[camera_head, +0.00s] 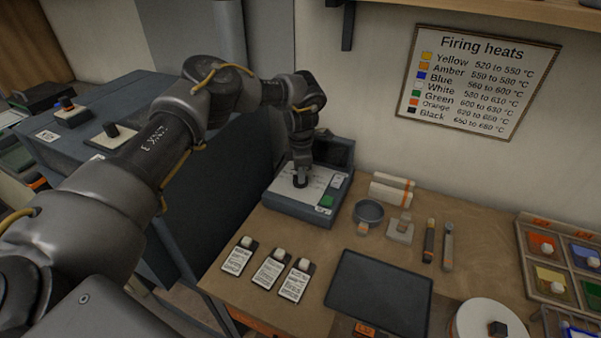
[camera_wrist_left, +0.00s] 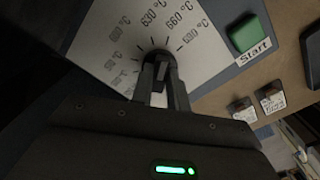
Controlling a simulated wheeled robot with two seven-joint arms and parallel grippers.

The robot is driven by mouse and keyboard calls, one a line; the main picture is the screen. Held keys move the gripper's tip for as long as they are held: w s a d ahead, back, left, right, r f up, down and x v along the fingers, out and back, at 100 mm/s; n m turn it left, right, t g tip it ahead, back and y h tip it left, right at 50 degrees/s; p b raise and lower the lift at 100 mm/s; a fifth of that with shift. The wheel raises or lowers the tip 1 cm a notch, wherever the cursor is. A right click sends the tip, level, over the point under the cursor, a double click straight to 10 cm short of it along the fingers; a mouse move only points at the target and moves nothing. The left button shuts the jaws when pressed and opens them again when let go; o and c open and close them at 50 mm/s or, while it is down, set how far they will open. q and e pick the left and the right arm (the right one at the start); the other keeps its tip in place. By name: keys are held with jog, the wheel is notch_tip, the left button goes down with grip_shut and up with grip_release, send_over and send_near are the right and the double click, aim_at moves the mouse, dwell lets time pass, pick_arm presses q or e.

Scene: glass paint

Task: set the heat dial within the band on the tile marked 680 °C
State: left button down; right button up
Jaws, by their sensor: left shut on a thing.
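The heat dial is a dark round knob (camera_wrist_left: 157,60) on a white scale plate (camera_wrist_left: 105,42) of the grey control box. My left gripper (camera_wrist_left: 160,84) is shut on the dial from above; in the head view the gripper (camera_head: 301,180) stands over the box's sloped panel (camera_head: 285,187). The scale in the wrist view has ticks and tilted figures that look like 630, 660 and 690 °C. The dial's pointer is hidden by my fingers, so its setting cannot be told. Three labelled tiles (camera_head: 238,257) lie in front; their print is too small to read. My right gripper is out of view.
A green Start button (camera_wrist_left: 248,33) sits beside the scale. A firing heats chart (camera_head: 478,80) hangs on the wall, its Black line reading 650 to 680 °C. A dark tray (camera_head: 380,293), a round bowl (camera_head: 368,212) and tools (camera_head: 429,240) lie to the right.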

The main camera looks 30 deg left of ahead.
pick_arm(q)
jog(key=shift+s+f, duration=0.2)
dwell(0.4)
jog(key=c, duration=1.4)
grip_release()
jog(key=shift+a+r, duration=0.1)
jog(key=shift+o, duration=0.2)
jog(key=shift+w, duration=0.1)
jog(key=shift+r, duration=0.15)
jog(key=shift+w+r, duration=0.1)
jog(key=shift+r, duration=0.25)
notch_tip(320, 180, up, 10)
jog(key=b, duration=0.2)
jog(key=shift+b, duration=0.35)
